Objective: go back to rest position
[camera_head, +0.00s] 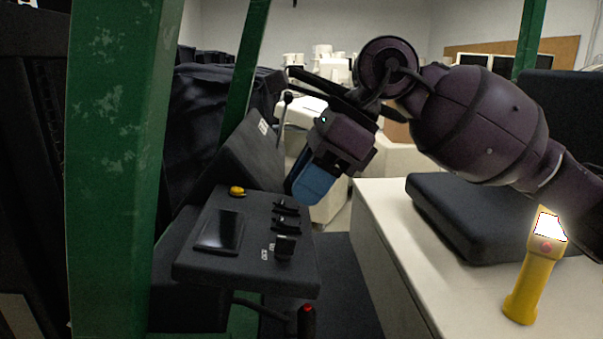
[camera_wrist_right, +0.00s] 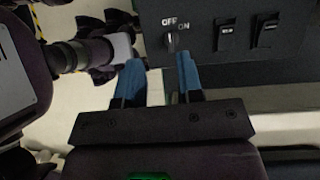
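My right gripper (camera_head: 312,183), with blue fingers, hangs above and behind the black control panel (camera_head: 200,262) in the head view. A rotary knob (camera_head: 285,246) sits at the panel's near right corner. It also shows in the right wrist view (camera_wrist_right: 172,41), beyond the fingertips, beside OFF and ON labels. The gripper appears clear of the knob. My left gripper is in neither view.
The panel also carries dark switches (camera_head: 287,222), a flat screen (camera_head: 219,231) and a yellow button (camera_head: 237,191). Green posts (camera_head: 118,150) stand at left. A yellow flashlight (camera_head: 530,285) and a black case (camera_head: 470,222) are on the white table (camera_head: 385,255) at right.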

